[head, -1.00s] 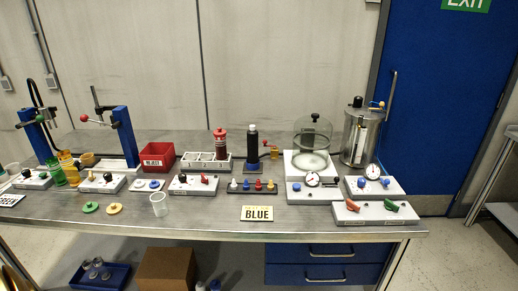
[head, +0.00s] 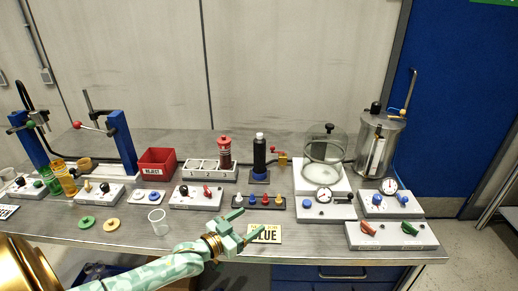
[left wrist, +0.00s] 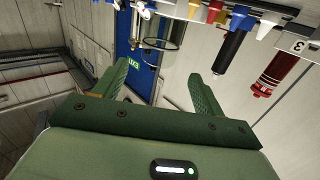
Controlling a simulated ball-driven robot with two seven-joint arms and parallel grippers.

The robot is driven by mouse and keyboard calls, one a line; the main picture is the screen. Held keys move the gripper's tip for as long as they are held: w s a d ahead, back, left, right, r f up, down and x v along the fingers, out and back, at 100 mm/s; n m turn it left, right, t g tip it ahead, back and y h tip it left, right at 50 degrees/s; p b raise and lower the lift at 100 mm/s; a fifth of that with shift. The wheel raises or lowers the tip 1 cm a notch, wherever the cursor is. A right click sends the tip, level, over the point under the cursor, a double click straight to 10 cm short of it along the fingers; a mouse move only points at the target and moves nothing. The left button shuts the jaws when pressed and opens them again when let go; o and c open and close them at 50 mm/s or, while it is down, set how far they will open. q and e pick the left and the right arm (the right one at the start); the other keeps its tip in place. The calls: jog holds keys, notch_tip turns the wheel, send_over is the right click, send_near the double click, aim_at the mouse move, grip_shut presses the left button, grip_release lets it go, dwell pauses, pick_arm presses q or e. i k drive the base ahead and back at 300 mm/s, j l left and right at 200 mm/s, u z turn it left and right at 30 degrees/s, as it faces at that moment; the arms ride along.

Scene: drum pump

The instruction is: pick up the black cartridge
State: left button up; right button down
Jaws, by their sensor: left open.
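The black cartridge (head: 259,155) stands upright on a dark base with a blue collar, near the back middle of the bench. It has a pale cap. It also shows in the left wrist view (left wrist: 228,52), right of my fingers and beyond them. My left gripper (head: 244,224) is open and empty over the front of the bench, in front of the cartridge and apart from it. Its two fingers show in the left wrist view (left wrist: 158,82). My right gripper is not in view.
A red cartridge (head: 224,153) stands in a white numbered rack (head: 199,171) left of the black one. A glass bell jar (head: 324,150) stands to the right, a red bin (head: 157,162) to the left.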

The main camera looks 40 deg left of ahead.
aim_at(259, 146)
jog(key=i+j, duration=0.8)
jog(key=j, duration=0.1)
